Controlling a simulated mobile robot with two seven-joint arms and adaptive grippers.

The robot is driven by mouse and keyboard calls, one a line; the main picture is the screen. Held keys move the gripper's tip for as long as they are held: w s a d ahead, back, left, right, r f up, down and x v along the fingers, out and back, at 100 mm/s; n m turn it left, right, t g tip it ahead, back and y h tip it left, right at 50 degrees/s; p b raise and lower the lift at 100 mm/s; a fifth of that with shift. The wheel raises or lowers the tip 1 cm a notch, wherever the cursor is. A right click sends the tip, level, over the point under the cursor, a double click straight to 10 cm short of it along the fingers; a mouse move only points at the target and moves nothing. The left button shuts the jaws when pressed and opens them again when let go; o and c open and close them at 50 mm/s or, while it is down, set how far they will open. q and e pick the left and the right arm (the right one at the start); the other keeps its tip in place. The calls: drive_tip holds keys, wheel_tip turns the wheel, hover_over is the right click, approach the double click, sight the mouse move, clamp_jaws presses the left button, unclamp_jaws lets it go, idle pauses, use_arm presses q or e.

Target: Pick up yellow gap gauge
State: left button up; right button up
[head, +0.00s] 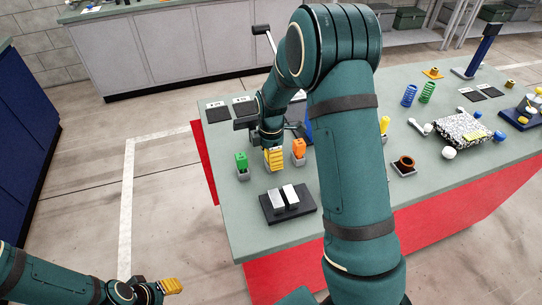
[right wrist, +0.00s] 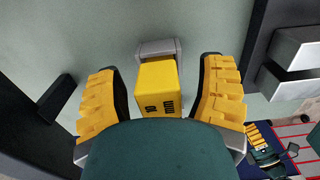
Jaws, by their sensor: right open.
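The yellow gap gauge (right wrist: 157,92) is a block with dark markings, in a small grey holder (right wrist: 158,48) on the table. My right gripper (right wrist: 160,100) is open around it in the right wrist view, one yellow finger on each side with a narrow gap to each. In the head view my right gripper (head: 275,158) reaches down between a green block (head: 241,160) and an orange block (head: 299,147), and its fingers largely hide the gauge. My left gripper (head: 168,287) is low at the left, off the table; its opening is unclear.
A black base with two silver bars (head: 287,198) lies in front of the gripper. My right arm hides the table's middle. A brown ring (head: 404,163), white-and-black speckled box (head: 462,130) and blue and green springs (head: 427,92) stand farther right.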

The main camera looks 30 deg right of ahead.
drive_tip(key=c, duration=1.1)
drive_tip(key=shift+c, duration=0.2)
